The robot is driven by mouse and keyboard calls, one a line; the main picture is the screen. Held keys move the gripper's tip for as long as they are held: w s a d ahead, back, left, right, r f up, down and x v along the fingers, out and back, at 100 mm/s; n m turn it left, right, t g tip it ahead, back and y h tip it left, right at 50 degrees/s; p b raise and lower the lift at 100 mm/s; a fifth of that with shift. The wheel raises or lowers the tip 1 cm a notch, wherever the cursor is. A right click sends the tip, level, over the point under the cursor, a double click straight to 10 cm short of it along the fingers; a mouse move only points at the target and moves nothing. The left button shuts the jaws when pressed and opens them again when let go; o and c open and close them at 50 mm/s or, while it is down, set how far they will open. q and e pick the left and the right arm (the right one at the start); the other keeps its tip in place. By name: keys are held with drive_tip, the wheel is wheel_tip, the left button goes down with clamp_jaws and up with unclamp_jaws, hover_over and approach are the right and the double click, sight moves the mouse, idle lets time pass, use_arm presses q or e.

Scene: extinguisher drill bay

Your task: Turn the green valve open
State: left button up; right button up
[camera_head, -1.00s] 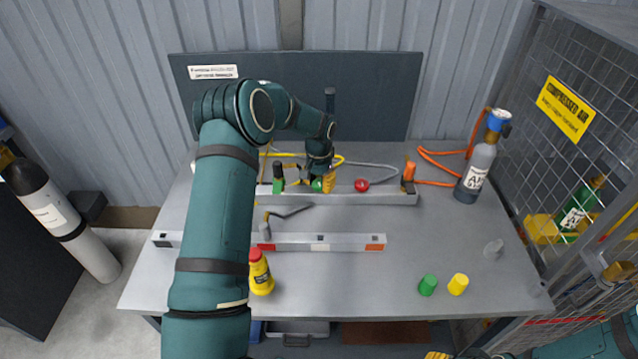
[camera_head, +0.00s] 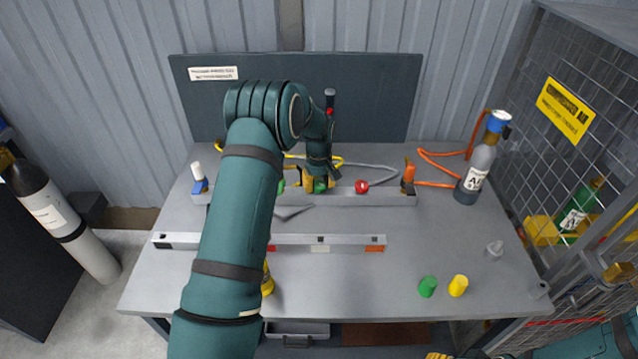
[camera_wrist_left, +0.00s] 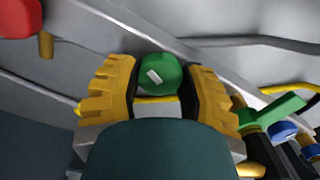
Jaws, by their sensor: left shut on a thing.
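The green valve (camera_head: 319,186) is a round green knob on the back rail, mostly hidden by my left gripper in the head view. In the left wrist view the green knob (camera_wrist_left: 157,74) carries a white mark, turned at a slant. The yellow fingers of my left gripper (camera_head: 319,182) sit on both sides of the knob and are shut on it. They also frame it in the left wrist view (camera_wrist_left: 155,95). Only a yellow bit of my right gripper (camera_head: 437,355) shows at the bottom edge, so its state is unclear.
A red knob (camera_head: 362,186) is just right on the rail (camera_head: 345,200). An orange-handled valve (camera_head: 409,173) and a white-and-blue one (camera_head: 199,177) stand near its ends. A green lever (camera_wrist_left: 285,110) shows in the wrist view. The bench's front right holds green (camera_head: 428,286) and yellow (camera_head: 458,285) cups.

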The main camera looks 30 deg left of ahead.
sight(319, 184)
use_arm(q)
drive_tip(key=n+p, duration=0.1)
drive_tip(key=n, duration=0.3)
drive_tip(key=shift+n, duration=0.4)
idle(0.4)
drive_tip(key=o, duration=1.2)
wheel_tip(319, 184, up, 12)
